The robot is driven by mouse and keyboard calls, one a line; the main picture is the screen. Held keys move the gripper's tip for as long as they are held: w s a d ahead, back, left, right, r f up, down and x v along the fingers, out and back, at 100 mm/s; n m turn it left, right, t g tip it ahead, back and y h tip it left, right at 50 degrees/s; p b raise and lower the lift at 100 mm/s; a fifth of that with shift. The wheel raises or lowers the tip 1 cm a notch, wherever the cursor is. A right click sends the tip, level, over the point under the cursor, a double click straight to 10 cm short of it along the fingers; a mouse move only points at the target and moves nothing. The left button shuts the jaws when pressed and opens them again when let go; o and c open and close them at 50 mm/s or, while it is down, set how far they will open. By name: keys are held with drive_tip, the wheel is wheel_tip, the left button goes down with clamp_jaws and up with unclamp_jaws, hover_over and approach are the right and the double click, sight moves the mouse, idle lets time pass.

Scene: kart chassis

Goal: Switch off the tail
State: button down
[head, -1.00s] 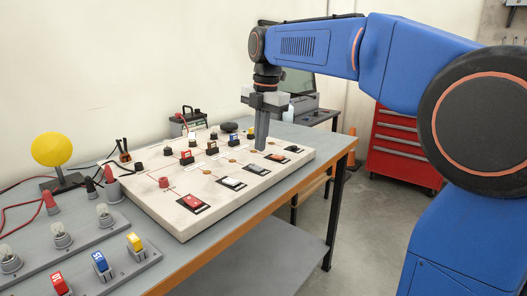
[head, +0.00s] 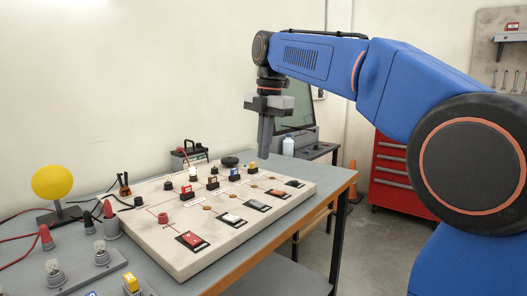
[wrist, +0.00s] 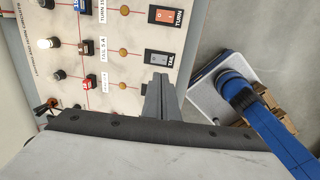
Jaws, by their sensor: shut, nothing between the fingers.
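The tail switch (head: 257,205) is a pale grey rocker in a dark frame on the board's front edge. In the wrist view it shows beside its TAIL label (wrist: 159,58). My gripper (head: 264,156) is shut, empty and pointing down above the board, apart from the switch. In the wrist view its fingers (wrist: 160,88) lie just below the tail switch. A lamp (wrist: 43,43) in line with the TAIL 5 A fuse (wrist: 87,47) looks bright white; it also shows in the head view (head: 193,173). I cannot tell which way the rocker is tipped.
The orange turn switch (wrist: 165,15) sits next to the tail switch. A red tool cabinet (head: 400,180) stands behind.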

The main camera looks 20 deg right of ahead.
sight(258, 203)
drive_tip(key=shift+w+a+r, duration=0.1)
drive_tip(key=shift+w+a, duration=0.4)
drive_tip(key=f, duration=0.4)
drive_tip(key=w+f, duration=0.1)
drive_tip(key=f, duration=0.4)
drive_tip(key=a+f, duration=0.1)
drive_tip(key=f, duration=0.4)
drive_tip(key=shift+w, duration=0.15)
drive_tip(key=shift+f, duration=0.15)
drive_tip(key=shift+s+d, duration=0.4)
drive_tip(key=shift+s, duration=0.15)
